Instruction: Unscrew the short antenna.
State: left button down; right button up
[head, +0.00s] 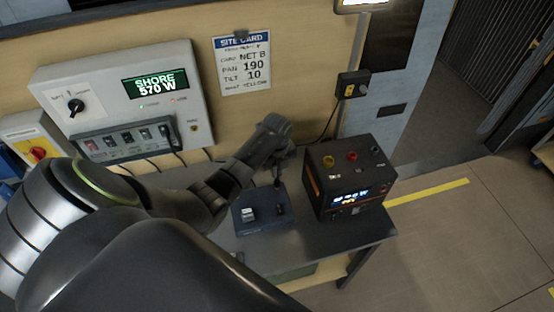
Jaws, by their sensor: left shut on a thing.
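A flat dark blue box (238,219) lies on the grey bench, with a small light block and a small dark block on its top. A short dark antenna (277,179) stands upright at the back of the box. My left gripper (278,154) is over the antenna, shut around its upper part, which the gripper hides. The fingertips are small and dark, so the exact grip is hard to see. My right gripper is not in view.
A black box (345,182) with coloured knobs and a lit display stands close to the right of the gripper. A grey power panel (178,111) and a site card (242,65) are on the wall behind. The bench front right (335,239) is clear.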

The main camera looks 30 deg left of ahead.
pick_arm(q)
jog(key=shift+r, duration=0.35)
jog(key=shift+r, duration=1.4)
